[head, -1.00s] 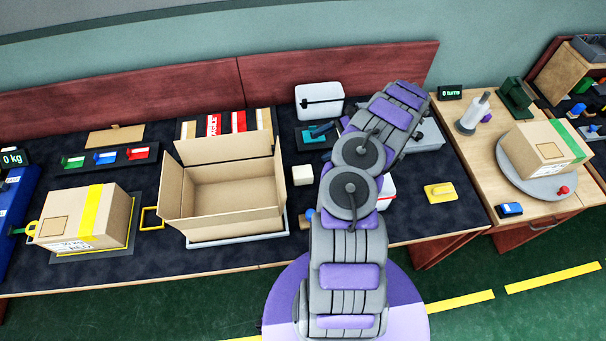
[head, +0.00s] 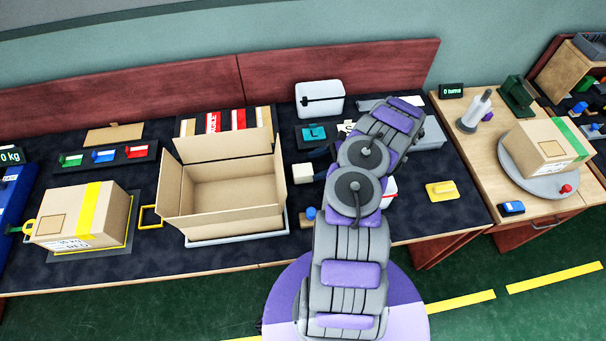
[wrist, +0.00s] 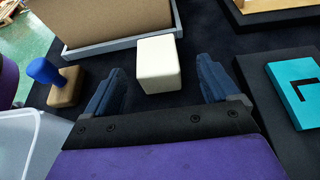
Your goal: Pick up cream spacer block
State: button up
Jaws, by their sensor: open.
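The cream spacer block (head: 302,173) stands on the dark mat to the right of the open cardboard box. It also shows in the wrist view (wrist: 158,64), upright, just beyond and between my fingertips. My gripper (wrist: 158,92) is open, its two blue fingers apart with nothing held. In the head view my gripper (head: 322,163) is mostly hidden by my arm, and a dark finger shows just right of the block.
The open cardboard box (head: 175,200) on its grey tray is left of the block. A white bin (head: 320,88) stands behind.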

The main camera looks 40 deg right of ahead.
aim_at(304, 169)
jog(key=shift+b+x, duration=0.9)
jog(key=shift+x, duration=3)
jog(key=shift+r, duration=0.15)
jog(key=c, duration=1)
jog(key=shift+c, duration=0.2)
jog(key=shift+r, duration=0.15)
